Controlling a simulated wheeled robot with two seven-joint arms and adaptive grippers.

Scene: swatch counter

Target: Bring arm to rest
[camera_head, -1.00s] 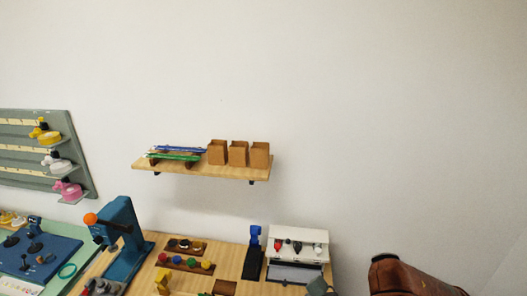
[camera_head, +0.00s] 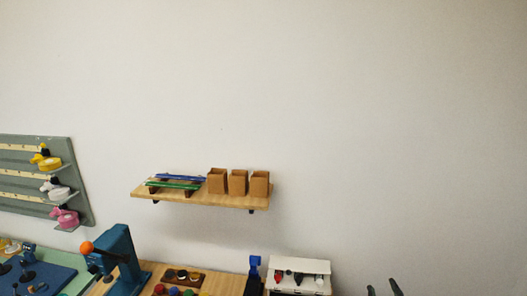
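Only the two dark fingertips of my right gripper (camera_head: 384,288) show, at the bottom edge right of centre. They point up and stand apart with nothing visible between them, just right of the white box in the picture. The rest of my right arm is below the frame. My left gripper and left arm are not in view.
The wooden counter (camera_head: 228,284) along the bottom holds a blue lever press (camera_head: 122,262) with an orange knob, a blue stand (camera_head: 254,272) and a white box (camera_head: 300,266). A wall shelf (camera_head: 225,200) holds three brown cups. A grey rack (camera_head: 75,190) hangs left.

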